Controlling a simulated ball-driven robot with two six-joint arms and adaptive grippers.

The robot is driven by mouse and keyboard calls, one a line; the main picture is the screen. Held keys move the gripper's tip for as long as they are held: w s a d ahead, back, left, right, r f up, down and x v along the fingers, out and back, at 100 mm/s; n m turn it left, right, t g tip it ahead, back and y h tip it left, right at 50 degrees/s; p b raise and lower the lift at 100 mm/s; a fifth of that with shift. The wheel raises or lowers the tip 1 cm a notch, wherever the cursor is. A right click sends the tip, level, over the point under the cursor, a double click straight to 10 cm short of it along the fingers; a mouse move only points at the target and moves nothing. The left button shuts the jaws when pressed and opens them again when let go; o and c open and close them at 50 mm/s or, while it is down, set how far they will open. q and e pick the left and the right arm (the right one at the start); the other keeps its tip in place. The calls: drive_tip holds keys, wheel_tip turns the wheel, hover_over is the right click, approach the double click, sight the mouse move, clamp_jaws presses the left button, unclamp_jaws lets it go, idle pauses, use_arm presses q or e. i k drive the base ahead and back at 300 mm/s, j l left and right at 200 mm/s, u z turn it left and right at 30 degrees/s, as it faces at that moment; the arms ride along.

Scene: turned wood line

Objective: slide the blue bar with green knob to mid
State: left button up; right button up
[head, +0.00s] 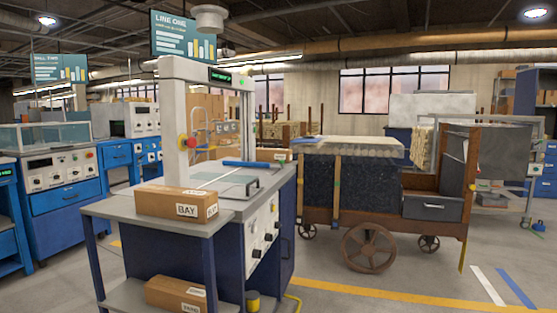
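A blue bar (246,164) lies across the grey top of a machine (222,190) near the middle of the head view, under the machine's white upright frame. I cannot make out a green knob on it at this size. A dark handle stands on the machine top just in front of the bar. Neither of my grippers is in view, and nothing is seen touching the bar.
A cardboard box (177,205) stands on the near side table (110,208), with another box (176,294) on its lower shelf. A wheeled cart (354,187) stands right of the machine. Blue cabinets (66,197) line the left. Open floor lies at the front right.

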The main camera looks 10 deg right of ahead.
sight(252, 165)
drive_tip(key=i+l+u, duration=0.1)
drive_tip(key=u, duration=0.3)
drive_tip(key=i+l+u, duration=0.15)
drive_tip(key=u, duration=0.25)
drive_tip(key=i+l+u, duration=0.1)
drive_tip(key=l, duration=0.25)
drive_tip(key=i+l+u, duration=0.25)
drive_tip(key=i+l, duration=0.15)
drive_tip(key=l, duration=0.35)
drive_tip(key=i+l+u, duration=0.15)
drive_tip(key=l, duration=0.25)
drive_tip(key=i+l+u, duration=0.1)
drive_tip(key=l, duration=0.3)
